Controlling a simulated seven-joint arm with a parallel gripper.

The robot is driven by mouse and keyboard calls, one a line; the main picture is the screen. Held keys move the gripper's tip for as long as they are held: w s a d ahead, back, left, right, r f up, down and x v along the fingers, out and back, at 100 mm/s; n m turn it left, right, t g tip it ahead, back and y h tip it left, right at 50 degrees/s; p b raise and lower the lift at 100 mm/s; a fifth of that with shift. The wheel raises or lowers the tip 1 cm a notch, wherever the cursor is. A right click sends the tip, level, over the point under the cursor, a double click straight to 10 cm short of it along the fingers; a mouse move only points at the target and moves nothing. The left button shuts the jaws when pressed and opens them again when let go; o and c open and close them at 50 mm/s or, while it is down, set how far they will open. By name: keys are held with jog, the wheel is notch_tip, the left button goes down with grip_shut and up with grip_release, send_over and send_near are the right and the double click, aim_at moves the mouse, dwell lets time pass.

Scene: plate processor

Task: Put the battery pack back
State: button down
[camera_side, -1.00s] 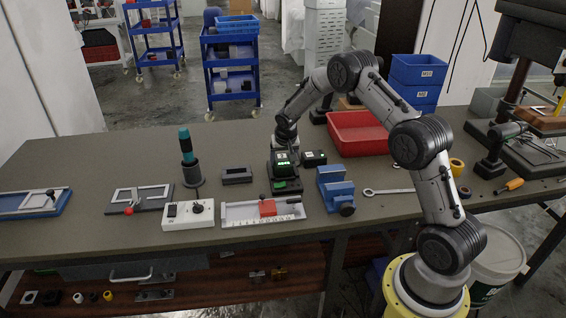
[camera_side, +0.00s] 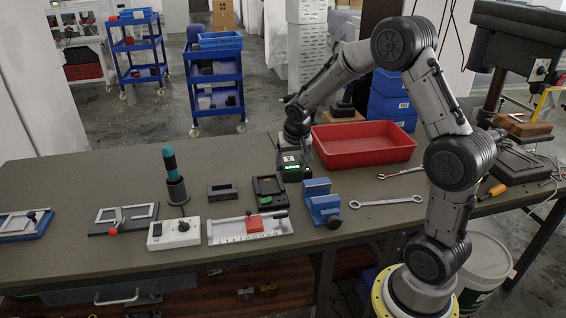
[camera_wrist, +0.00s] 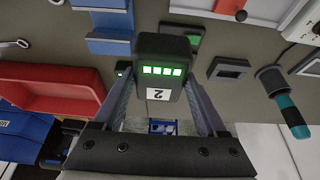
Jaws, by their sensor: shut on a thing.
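My gripper (camera_wrist: 160,84) is shut on the battery pack (camera_wrist: 161,52), a black block with a lit green bar display and a white label reading 2. In the side view my gripper (camera_side: 295,149) points down and holds the pack (camera_side: 291,164) to the right of and behind the black dock (camera_side: 268,187). The dock is empty, with a green part at its front; in the wrist view the pack partly hides it.
A red bin (camera_side: 362,148) stands behind and right. A blue vise (camera_side: 320,203) is at the front right, with a wrench (camera_side: 388,201) beside it.

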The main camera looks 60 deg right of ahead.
jog(key=shift+s+a+r, duration=0.2)
jog(key=shift+s+r, duration=0.05)
jog(key=shift+s, duration=0.1)
jog(key=w+a+n+t+y, duration=0.1)
jog(key=w+a+n, duration=0.3)
jog(key=a, duration=0.8)
jog(key=shift+w+d+f, duration=0.25)
jog(key=shift+w+f, duration=1.85)
jog(key=shift+w, duration=0.2)
jog(key=shift+w+d+f, duration=0.2)
jog(key=shift+w+f, duration=1.85)
jog(key=shift+w, duration=0.2)
jog(key=shift+w+d+f, duration=0.25)
jog(key=shift+w+f, duration=1.85)
jog(key=shift+w, duration=0.2)
jog(key=shift+f+n, duration=0.1)
jog(key=shift+n, duration=0.2)
jog(key=shift+f, duration=0.25)
grip_release()
jog(key=shift+f, duration=0.1)
